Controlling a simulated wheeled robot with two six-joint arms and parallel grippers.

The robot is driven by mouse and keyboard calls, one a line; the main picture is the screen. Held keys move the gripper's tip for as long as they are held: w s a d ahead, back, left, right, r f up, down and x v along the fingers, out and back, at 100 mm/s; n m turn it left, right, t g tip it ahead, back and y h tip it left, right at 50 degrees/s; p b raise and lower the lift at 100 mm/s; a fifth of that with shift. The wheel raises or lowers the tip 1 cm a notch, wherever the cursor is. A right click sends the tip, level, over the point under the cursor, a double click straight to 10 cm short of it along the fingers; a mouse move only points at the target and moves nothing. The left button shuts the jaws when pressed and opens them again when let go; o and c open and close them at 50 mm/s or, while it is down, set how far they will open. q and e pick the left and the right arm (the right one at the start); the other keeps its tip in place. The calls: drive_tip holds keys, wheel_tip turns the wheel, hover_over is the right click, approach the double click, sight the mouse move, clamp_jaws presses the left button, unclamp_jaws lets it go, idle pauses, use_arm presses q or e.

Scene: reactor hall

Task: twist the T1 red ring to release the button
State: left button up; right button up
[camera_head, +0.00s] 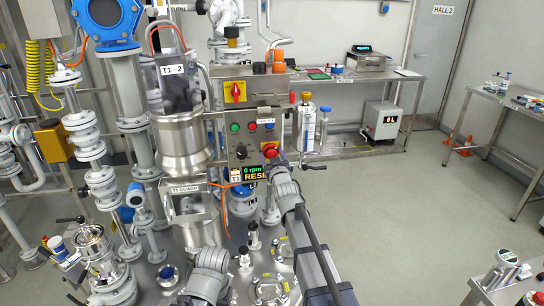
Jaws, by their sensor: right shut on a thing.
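The T1 control panel (240,120) stands upright on the skid. A red button (270,147) sits at its lower right, above a display reading "0 rpm" and "RESE", its end cut off by my arm. My right gripper (273,158) is at this button, shut on its red ring. My wrist hides the lower side, so the ring's turn cannot be told. Grey links that look like my left arm show at the bottom; its fingers cannot be made out.
A yellow plate with a red switch (235,92), small buttons and a black knob (242,152) are on the panel near my gripper. Steel vessels and pipes crowd the left. A steel bench (345,78) stands behind. The floor at right is open.

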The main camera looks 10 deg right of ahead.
drive_tip(key=o, duration=1.4)
drive_tip(key=shift+c, duration=0.2)
drive_tip(key=shift+s, duration=0.15)
drive_tip(key=s, duration=0.7)
drive_tip(key=shift+s, duration=0.3)
drive_tip(key=s+f+m+g, duration=0.2)
drive_tip(key=s+f+g, duration=0.75)
drive_tip(key=f, duration=0.55)
drive_tip(key=s+f+g, duration=0.3)
drive_tip(key=s+g, duration=0.1)
drive_tip(key=s, duration=0.6)
drive_tip(key=s+f+g, duration=0.4)
drive_tip(key=s, duration=0.6)
drive_tip(key=s+a+r+n+p, duration=0.1)
drive_tip(key=s+a, duration=0.1)
drive_tip(key=a, duration=0.3)
drive_tip(key=s+a+r+n+h+p, duration=0.1)
drive_tip(key=s+a+r+n+p, duration=0.1)
drive_tip(key=a, duration=0.4)
drive_tip(key=shift+s+a+r+n+g, duration=0.15)
drive_tip(key=shift+s+n+g, duration=0.2)
drive_tip(key=shift+s, duration=0.1)
